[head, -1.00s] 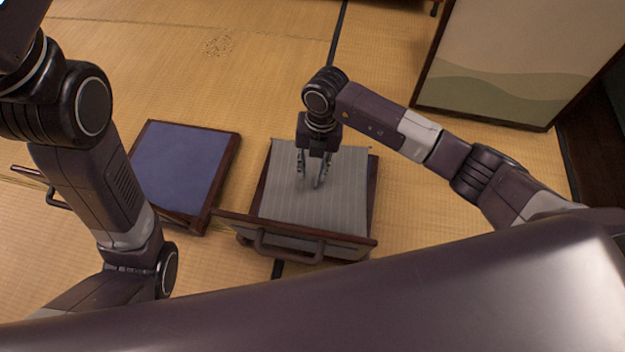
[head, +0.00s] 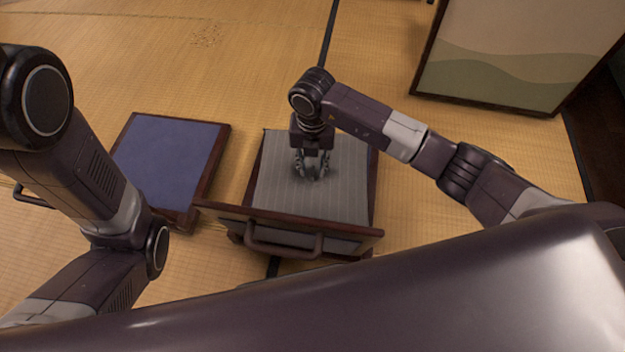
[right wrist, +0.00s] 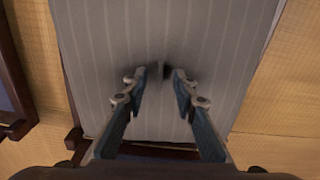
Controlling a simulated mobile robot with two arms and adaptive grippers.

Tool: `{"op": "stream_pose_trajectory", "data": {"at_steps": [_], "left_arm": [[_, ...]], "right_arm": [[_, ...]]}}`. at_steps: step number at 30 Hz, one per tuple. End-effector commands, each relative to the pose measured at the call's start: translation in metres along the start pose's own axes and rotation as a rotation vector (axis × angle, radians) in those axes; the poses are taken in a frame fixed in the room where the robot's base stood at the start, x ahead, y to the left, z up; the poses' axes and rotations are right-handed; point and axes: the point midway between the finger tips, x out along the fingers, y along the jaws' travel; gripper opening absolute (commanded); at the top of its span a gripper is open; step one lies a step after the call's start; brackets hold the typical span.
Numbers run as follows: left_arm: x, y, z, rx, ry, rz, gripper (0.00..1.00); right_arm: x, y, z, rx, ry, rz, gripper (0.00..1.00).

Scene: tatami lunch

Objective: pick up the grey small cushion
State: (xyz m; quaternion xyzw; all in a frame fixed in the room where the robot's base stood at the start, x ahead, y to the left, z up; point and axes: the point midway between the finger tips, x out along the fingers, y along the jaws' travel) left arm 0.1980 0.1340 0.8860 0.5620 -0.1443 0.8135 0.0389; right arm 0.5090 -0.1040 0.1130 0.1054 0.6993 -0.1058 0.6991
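The grey small cushion (head: 338,190), with pale stripes, lies flat in a low dark wooden frame (head: 374,190) on the floor. It also fills the middle of the right wrist view (right wrist: 220,45). My right gripper (head: 313,178) points down at the cushion's middle, its fingertips at or very near the surface. In the right wrist view the two fingers (right wrist: 160,78) stand apart, with cushion fabric visible between them and dark shading around the tips. I cannot tell whether the tips press into it. My left arm is at the left of the head view; its gripper is out of view.
A raised dark rail with a handle (head: 284,250) stands along the frame's near side. A similar frame with a blue top (head: 168,160) sits to the left. A framed panel (head: 520,60) stands at the far right. The tatami floor (head: 200,70) beyond is clear.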

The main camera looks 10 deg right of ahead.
Motion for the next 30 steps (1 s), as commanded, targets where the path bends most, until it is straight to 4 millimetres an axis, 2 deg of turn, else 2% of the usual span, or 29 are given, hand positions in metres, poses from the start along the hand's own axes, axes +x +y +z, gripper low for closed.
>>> {"op": "stream_pose_trajectory", "data": {"at_steps": [1,3,11,18,30], "left_arm": [[-0.0085,0.0018,-0.0031,0.0,0.0,0.0,0.4],[-0.0103,0.0022,-0.0036,0.0,0.0,0.0,0.4],[-0.0089,0.0019,-0.0029,-0.001,-0.001,0.0,0.4],[-0.009,0.0019,-0.0027,-0.001,-0.001,0.0,0.4],[-0.0092,0.0017,-0.0021,0.0,-0.003,0.0,0.4]], "right_arm": [[0.0103,0.0001,-0.0002,0.0,0.001,0.0,0.26],[0.013,0.0001,0.0,0.0,0.0,0.0,0.26],[0.0118,0.0,0.0,0.0,0.0,0.0,0.25],[0.0118,0.0,-0.0001,0.0,0.0,0.0,0.0],[0.0111,0.0004,0.0003,0.0,-0.001,0.001,0.0]]}}
